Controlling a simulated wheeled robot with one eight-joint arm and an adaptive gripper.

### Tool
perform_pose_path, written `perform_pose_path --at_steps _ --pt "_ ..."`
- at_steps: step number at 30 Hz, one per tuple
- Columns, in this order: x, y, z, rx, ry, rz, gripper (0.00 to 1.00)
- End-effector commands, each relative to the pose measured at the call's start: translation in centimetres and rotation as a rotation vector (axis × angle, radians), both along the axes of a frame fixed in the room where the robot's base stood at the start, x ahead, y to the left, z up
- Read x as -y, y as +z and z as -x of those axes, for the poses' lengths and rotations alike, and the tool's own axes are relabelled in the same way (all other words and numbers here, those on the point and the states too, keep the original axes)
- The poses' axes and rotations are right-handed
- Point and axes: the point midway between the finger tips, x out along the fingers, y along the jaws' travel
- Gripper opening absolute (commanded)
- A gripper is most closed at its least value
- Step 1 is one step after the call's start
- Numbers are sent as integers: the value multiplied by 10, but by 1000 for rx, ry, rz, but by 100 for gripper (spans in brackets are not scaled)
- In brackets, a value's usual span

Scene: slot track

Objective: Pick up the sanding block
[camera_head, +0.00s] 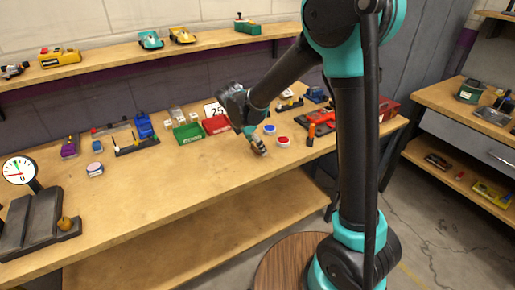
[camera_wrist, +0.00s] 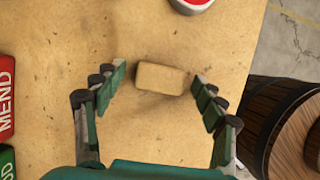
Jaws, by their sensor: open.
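The sanding block (camera_wrist: 161,78) looks like a small tan block with rounded corners, lying flat on the wooden workbench (camera_wrist: 200,40). In the wrist view it sits between the fingertips of my gripper (camera_wrist: 160,85), with a gap on each side. The gripper is open, and neither finger visibly touches the block. In the head view my gripper (camera_head: 258,146) points down at the bench, close to its surface. I cannot clearly make out the block there; the gripper seems to cover it.
Red (camera_head: 216,125) and green (camera_head: 187,133) bins stand left of my gripper. A red-topped round tin (camera_head: 284,141) and a blue one (camera_head: 269,129) stand right of it. A barrel (camera_wrist: 285,115) is beyond the bench edge. Bare bench lies in front.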

Motion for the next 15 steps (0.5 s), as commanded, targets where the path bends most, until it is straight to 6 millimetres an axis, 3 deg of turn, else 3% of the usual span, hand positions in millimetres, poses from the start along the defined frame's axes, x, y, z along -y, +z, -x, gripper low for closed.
perform_pose_path --at_steps 5,15 --pt "0 0 0 0 0 0 68" --pt "0 0 0 0 0 0 26"
